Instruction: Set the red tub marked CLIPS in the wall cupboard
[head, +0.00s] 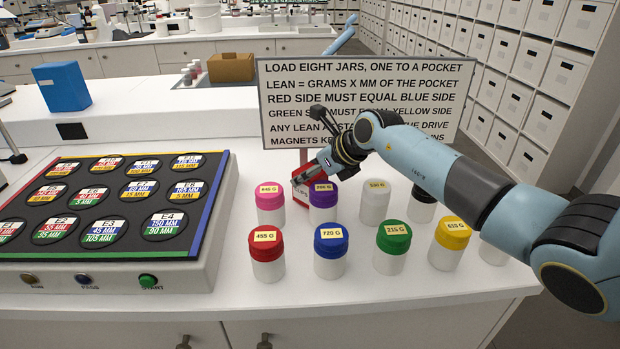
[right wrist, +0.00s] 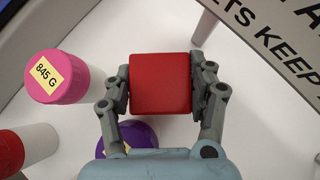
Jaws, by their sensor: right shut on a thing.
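The red tub (head: 312,205) is a small box behind the pink and purple jars in the head view, with part of a marking showing. In the right wrist view the plain red face of the tub (right wrist: 160,84) sits between both fingers. My right gripper (head: 306,176) is shut on it; its fingers (right wrist: 161,85) press its left and right sides. I cannot tell whether the tub touches the table or is just above it. My left gripper is not in view. I cannot make out the wall cupboard in these views.
The pink jar (head: 270,208), purple jar (head: 323,202) and several other jars stand close in front of the tub. A lettered sign (head: 285,88) stands right behind. A panel with round pockets (head: 222,215) is at the left. Boxed shelves (head: 530,60) line the right wall.

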